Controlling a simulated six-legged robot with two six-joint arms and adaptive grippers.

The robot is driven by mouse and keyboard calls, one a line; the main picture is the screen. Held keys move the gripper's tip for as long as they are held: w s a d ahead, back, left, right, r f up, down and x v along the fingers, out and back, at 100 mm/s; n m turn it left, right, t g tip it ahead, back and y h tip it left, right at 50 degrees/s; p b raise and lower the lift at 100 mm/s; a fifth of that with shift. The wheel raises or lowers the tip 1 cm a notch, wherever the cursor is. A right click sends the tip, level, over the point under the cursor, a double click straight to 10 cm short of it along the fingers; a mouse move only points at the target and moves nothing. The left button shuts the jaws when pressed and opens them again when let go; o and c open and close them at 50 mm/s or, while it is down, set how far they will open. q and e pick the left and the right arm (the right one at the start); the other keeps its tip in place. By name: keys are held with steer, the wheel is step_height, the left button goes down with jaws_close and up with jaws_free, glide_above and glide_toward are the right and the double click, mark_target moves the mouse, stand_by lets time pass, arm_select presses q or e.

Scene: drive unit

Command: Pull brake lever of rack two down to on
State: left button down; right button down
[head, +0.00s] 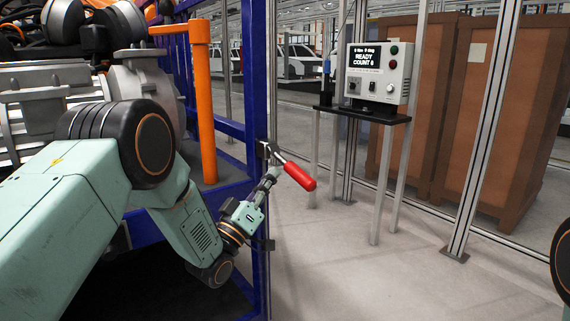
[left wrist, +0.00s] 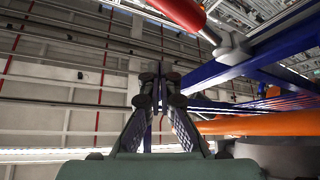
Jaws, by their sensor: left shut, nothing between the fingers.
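The brake lever has a red handle (head: 300,176) on a metal bracket fixed to the blue rack post. The handle slants down to the right in the head view. In the left wrist view the red handle (left wrist: 180,12) crosses the top edge, above and to the right of the fingertips. My left gripper (head: 270,174) is just below and left of the handle, close to the post. In the left wrist view its fingers (left wrist: 159,84) come together with nothing between them. I cannot tell whether it touches the lever. My right gripper is not in view.
The blue rack frame (head: 258,85) with an orange post (head: 203,100) and machinery stands at the left. A control box (head: 378,74) reading "READY COUNT 0" stands on a black shelf behind. Brown cabinets (head: 490,110) stand behind a fence post.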

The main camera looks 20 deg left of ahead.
arm_select(q)
steer(key=s+a+f+g+y+p, duration=0.1)
steer(key=s+f+g+y, duration=0.15)
steer(key=f, duration=0.65)
steer(key=s+a+f+g+y, duration=0.2)
steer(key=f+g+y, duration=0.15)
steer(key=f, duration=0.55)
steer(key=s+f+m+g+p, duration=0.1)
steer(key=s+f+g, duration=0.6)
steer(key=s+f, duration=0.45)
steer(key=s+d+f+m+g+y+p, duration=0.1)
steer(key=s+g, duration=0.8)
steer(key=s, duration=2.3)
step_height(320, 180, down, 3)
steer(key=shift+d+g+y+p, duration=0.25)
steer(key=shift+g+y+p, duration=0.25)
steer(key=shift+p, duration=0.6)
